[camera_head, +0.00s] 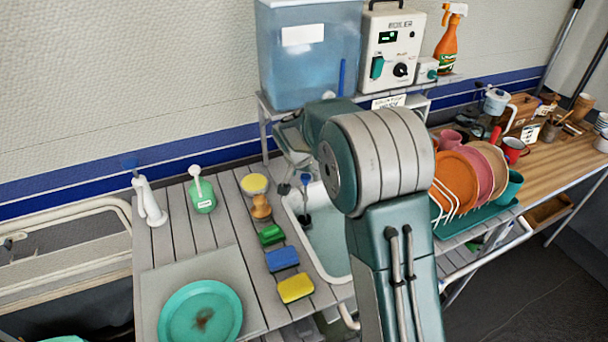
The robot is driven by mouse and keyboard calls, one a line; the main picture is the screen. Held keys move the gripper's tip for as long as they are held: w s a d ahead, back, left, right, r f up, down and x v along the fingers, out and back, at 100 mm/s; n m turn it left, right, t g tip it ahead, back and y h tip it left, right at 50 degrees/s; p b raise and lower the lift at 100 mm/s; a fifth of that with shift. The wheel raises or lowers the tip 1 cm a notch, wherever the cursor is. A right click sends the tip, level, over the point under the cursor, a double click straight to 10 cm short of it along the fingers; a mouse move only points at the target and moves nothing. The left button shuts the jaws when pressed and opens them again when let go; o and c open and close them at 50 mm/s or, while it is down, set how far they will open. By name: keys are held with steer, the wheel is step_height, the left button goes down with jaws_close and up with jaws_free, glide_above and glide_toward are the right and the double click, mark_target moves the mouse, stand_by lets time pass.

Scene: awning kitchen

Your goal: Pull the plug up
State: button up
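The plug (305,219) is a dark piece low in the pale sink (322,258), with a thin upright stem and a blue top (305,179). My gripper (299,183) hangs over the back left of the sink, partly hidden behind my arm. One dark fingertip shows to the left of the blue top, apart from it. The other finger is mostly hidden by my arm. The fingers look spread around the blue top, and I see no contact. My arm also covers the right part of the sink.
Left of the sink are a brush (261,207), a green sponge (271,235), a blue sponge (282,259) and a yellow sponge (296,288). A shelf with a blue water tank (310,60) stands behind. A dish rack (455,222) with plates is at right.

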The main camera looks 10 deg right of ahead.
steer(key=v, duration=1.2)
steer(key=s+d+r+n, duration=0.1)
steer(key=s+r, duration=0.1)
steer(key=s, duration=0.3)
steer(key=s+d+r+n+y, duration=0.1)
steer(key=s+r, duration=0.2)
steer(key=s, duration=0.3)
steer(key=s+d+r+n, duration=0.1)
steer(key=s+r, duration=0.1)
steer(key=s, duration=0.3)
steer(key=s+f+n+t+y, duration=0.1)
steer(key=s+f+n, duration=0.2)
steer(key=s, duration=1.3)
steer(key=shift+s+n+t+y, duration=0.25)
steer(key=shift+n+t+y, duration=0.05)
steer(key=shift+n+t, duration=0.1)
